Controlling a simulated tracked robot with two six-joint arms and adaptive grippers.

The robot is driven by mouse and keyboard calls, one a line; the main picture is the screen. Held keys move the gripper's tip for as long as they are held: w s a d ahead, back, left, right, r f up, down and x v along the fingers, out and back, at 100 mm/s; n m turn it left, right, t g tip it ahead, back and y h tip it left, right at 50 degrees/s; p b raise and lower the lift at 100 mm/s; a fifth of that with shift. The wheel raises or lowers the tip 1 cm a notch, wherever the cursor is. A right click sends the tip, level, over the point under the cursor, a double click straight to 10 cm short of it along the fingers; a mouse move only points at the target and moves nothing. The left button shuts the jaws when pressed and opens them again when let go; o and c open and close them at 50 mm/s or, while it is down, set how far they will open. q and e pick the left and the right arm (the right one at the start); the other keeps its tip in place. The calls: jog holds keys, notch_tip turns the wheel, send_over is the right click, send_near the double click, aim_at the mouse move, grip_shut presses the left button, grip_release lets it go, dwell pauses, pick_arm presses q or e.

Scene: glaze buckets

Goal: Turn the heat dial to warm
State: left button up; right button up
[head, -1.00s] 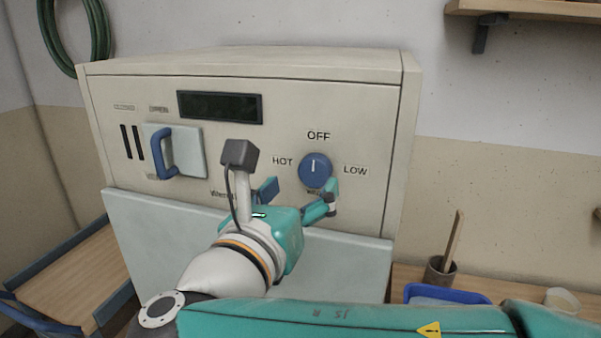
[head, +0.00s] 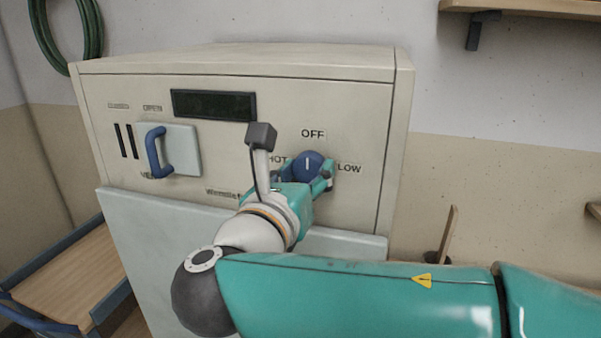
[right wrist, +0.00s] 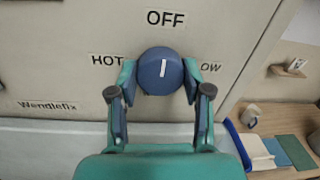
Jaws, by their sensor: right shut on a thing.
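The heat dial (head: 308,164) is a round blue knob with a white pointer line, on the front of a cream cabinet (head: 300,105). The labels OFF, HOT and LOW stand around it; the label below the dial is hidden by my gripper. The pointer points up towards OFF. My right gripper (head: 306,178) is shut on the dial, one finger on each side. In the right wrist view the dial (right wrist: 160,70) sits between the two fingertips (right wrist: 160,80). My left gripper is not in view.
A blue handle (head: 155,152) on a pale panel and a dark display (head: 214,105) are on the cabinet's left part. A pale lower panel (head: 135,240) lies below. A shelf (head: 530,8) is at the upper right. A blue tray (right wrist: 238,145) stands at the right.

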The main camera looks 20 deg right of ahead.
jog(key=shift+a, duration=0.1)
jog(key=shift+c, duration=0.9)
